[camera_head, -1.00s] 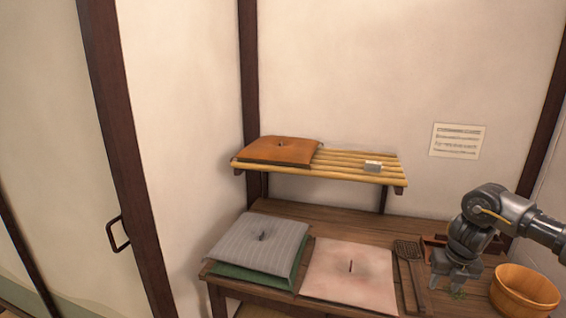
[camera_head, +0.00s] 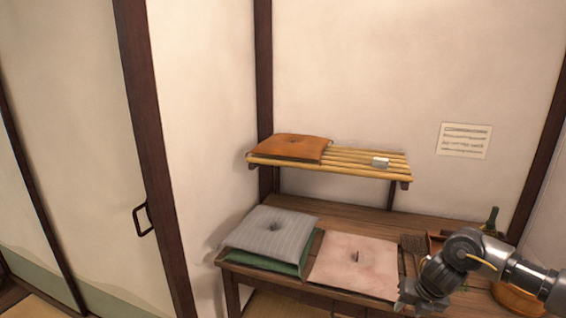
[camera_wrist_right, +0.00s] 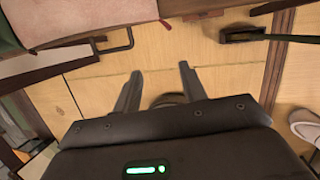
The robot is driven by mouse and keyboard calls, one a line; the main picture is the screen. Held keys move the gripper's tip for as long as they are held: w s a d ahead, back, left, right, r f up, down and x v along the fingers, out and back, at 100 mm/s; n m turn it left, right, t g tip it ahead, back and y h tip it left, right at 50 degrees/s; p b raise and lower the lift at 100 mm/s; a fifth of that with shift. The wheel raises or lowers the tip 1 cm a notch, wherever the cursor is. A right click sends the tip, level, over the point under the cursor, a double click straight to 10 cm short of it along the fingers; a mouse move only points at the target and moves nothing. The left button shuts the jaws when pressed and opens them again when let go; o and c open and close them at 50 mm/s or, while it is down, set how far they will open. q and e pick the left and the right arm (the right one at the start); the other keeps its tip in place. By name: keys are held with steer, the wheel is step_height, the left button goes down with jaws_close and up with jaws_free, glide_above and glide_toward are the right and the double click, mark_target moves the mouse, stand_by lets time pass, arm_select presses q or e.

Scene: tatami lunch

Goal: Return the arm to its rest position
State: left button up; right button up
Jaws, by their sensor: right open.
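My right arm comes in from the right in the head view, bent over the right part of the wooden table. My right gripper (camera_head: 415,299) is at the table's front edge, right of the pink cushion (camera_head: 340,262). In the right wrist view the two fingers of the right gripper (camera_wrist_right: 158,88) stand apart with nothing between them. They point at pale wooden drawer or floor boards, and the pink cushion (camera_wrist_right: 75,22) shows at upper left. My left gripper is not in view.
A grey cushion (camera_head: 268,232) lies on a green cushion (camera_head: 240,262) at the table's left. An orange cushion (camera_head: 290,147) and a small white block (camera_head: 380,162) are on the slatted shelf (camera_head: 340,162). A wooden tub (camera_head: 515,298) is partly hidden behind my arm.

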steer(key=s+a+f+m+t+y, duration=0.1)
steer(key=s+a+f+y, duration=0.15)
steer(key=a, duration=0.75)
steer(key=s+a+f+m+t+y, duration=0.15)
steer(key=a+f, duration=0.25)
steer(key=a, duration=0.6)
steer(key=s+a+m+t, duration=0.2)
steer(key=s+a+m, duration=0.4)
steer(key=s+m, duration=0.15)
steer(key=s+d+f+m+g+h, duration=0.2)
steer(key=s+d+m, duration=0.6)
steer(key=s+m, duration=0.3)
steer(key=s+d+f+m+g+h, duration=0.2)
steer(key=s+d+m+h, duration=0.1)
steer(key=s+d+m, duration=0.8)
steer(key=s+a+f+n+g, duration=0.1)
steer(key=s+f, duration=0.1)
steer(key=f, duration=1.1)
steer(key=s+a+f+n+g, duration=0.1)
steer(key=s+f, duration=0.1)
steer(key=f, duration=1.2)
steer(key=s+d+f+p, duration=0.1)
steer(key=s+d+f, duration=0.2)
steer(key=s+f, duration=1)
steer(key=shift+s+d+g, duration=0.15)
steer(key=shift+s+g, duration=0.2)
steer(key=shift+s, duration=0.65)
